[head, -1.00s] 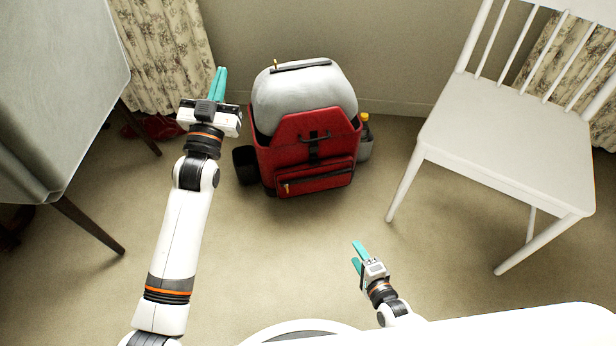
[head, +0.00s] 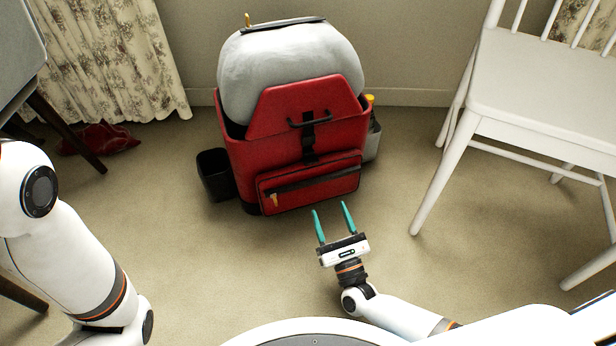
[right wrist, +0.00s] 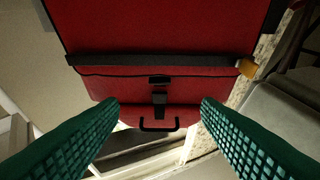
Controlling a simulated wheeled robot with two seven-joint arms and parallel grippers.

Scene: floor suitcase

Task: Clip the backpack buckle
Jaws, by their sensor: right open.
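The red backpack (head: 245,155) with a grey-white top stands upright on the floor by the wall. Its black buckle and strap (head: 308,140) run down the middle of the front flap below a black handle. In the right wrist view the backpack front appears upside down, with the buckle (right wrist: 159,98) between my fingers; I cannot tell whether its halves are joined. My right gripper (head: 331,215) is open and empty, in front of and below the front pocket, apart from it. My left arm shows at the left, but its gripper is out of view.
A white chair (head: 545,90) stands to the right. A dark side pocket (head: 215,175) and a grey pocket with a yellow-capped bottle (head: 371,130) flank the backpack. A patterned curtain (head: 110,60), a dark table leg (head: 66,132) and a red item (head: 105,138) are at left.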

